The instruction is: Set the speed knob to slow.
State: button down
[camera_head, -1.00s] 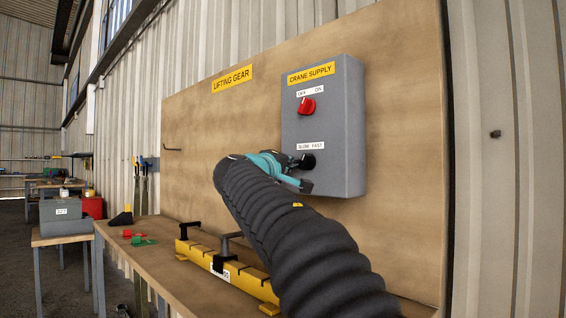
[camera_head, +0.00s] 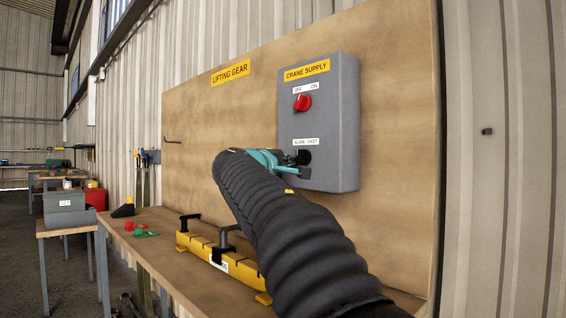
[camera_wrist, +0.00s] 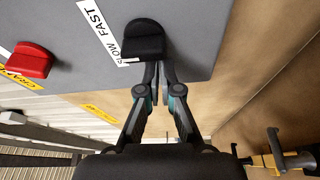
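The speed knob (camera_head: 304,157) is black and sits low on the grey crane supply box, under a white "SLOW FAST" label (camera_head: 306,142). In the wrist view the knob (camera_wrist: 146,40) is at the top centre, beside its label (camera_wrist: 103,30). I cannot tell its exact setting. My gripper (camera_head: 298,164) is at the knob, partly hidden by my arm. In the wrist view my gripper's fingertips (camera_wrist: 158,66) are drawn together with only a narrow gap, at the knob's lower right edge. The knob is not seen between them; whether they touch it is unclear.
A red OFF/ON knob (camera_head: 302,102) is higher on the grey box (camera_head: 345,120). Below, a bench (camera_head: 180,250) carries a yellow rack (camera_head: 196,244) with dark hooked pieces, and small red and green items. The board right of the box is bare.

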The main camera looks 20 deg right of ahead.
jog(key=shift+s+d, duration=0.15)
dwell(0.3)
jog(key=w+a+f+b, duration=0.1)
jog(key=w+f, duration=0.2)
jog(key=w, duration=0.1)
jog(key=s+a+r, duration=0.2)
jog(key=s+a, duration=0.4)
jog(key=a, duration=0.2)
jog(key=shift+s+r+b, duration=0.2)
jog(key=shift+s+b, duration=0.1)
jog(key=shift+b, duration=0.15)
jog(key=shift+a, duration=0.1)
